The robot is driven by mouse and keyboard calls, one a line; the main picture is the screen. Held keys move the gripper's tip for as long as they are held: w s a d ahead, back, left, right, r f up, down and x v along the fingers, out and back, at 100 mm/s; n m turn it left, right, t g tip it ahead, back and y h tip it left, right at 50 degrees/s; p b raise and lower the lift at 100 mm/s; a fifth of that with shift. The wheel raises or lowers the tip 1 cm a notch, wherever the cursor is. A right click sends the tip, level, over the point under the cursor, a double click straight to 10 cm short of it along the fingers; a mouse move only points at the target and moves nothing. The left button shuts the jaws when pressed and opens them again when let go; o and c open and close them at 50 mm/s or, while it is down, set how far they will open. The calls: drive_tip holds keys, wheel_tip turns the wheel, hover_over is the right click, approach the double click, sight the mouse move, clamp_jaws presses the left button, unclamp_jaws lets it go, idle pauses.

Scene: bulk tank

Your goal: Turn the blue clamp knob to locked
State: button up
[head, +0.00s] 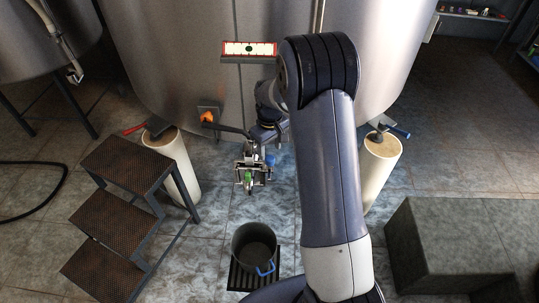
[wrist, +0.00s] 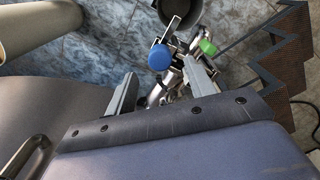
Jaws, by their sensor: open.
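The blue clamp knob (head: 270,160) is at the right side of a metal valve assembly (head: 252,172) low on the tank front. A green part (head: 248,178) sits on the same assembly. In the wrist view the blue knob (wrist: 159,57) is round and shows just beyond and between my fingertips, with the green part (wrist: 207,46) to its right. My gripper (wrist: 160,72) is open with a finger on either side, and nothing is held. Whether a finger touches the knob cannot be told. In the head view my arm partly hides the gripper.
A dark bucket (head: 253,240) with a blue handle stands on a floor grate below the valve. Rusty steps (head: 105,210) are at left, a grey block (head: 450,245) at right. Pale tank legs (head: 172,165) flank the valve. An orange-ended lever (head: 208,117) juts from the steel tank (head: 190,60).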

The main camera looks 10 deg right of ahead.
sight(270, 158)
drive_tip(key=shift+f, duration=2.1)
drive_tip(key=shift+c, duration=0.3)
drive_tip(key=c, duration=0.9)
